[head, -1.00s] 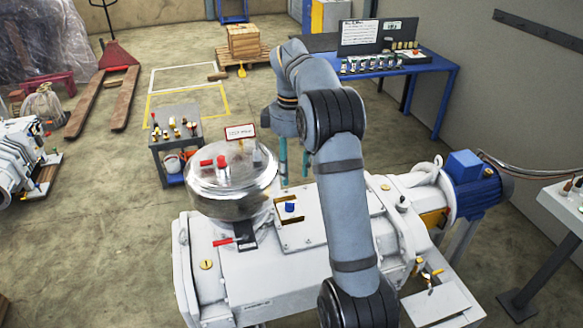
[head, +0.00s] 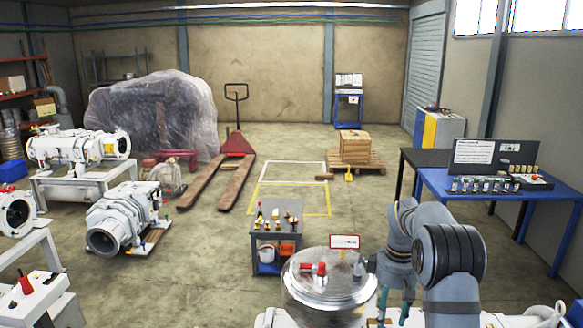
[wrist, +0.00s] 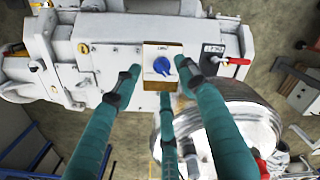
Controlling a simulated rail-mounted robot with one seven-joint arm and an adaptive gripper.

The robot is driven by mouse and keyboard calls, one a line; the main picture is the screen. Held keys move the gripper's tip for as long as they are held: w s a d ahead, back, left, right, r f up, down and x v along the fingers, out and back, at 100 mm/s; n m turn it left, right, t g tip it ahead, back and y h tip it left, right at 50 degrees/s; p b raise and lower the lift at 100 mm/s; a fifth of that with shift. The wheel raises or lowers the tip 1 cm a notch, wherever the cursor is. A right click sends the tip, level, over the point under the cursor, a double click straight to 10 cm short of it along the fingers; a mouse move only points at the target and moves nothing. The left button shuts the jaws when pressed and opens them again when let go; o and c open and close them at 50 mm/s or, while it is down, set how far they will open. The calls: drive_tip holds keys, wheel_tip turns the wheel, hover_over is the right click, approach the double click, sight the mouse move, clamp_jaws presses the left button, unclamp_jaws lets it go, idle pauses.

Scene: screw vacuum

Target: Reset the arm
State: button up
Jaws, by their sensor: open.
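My arm (head: 452,258) is bent, with its wrist pointing down at the lower right of the head view. My gripper (head: 393,306) is open and empty, its teal fingers hanging down. In the wrist view my gripper (wrist: 160,80) has its fingers spread over the white pump body (wrist: 105,40). A blue knob (wrist: 163,66) on a brass-coloured plate shows between the fingertips; I cannot tell the gap in height. The shiny round vessel (head: 325,284) with a red-handled valve on top stands left of the gripper.
A small tool cart (head: 278,228) stands behind the vessel. A blue bench (head: 480,185) with small parts and a sign is at the right. A pallet jack (head: 225,175) and a pallet with boxes (head: 355,155) stand farther back. Open floor lies left of the cart.

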wheel_tip(320, 180, down, 4)
drive_tip(key=shift+f, duration=0.1)
idle(0.4)
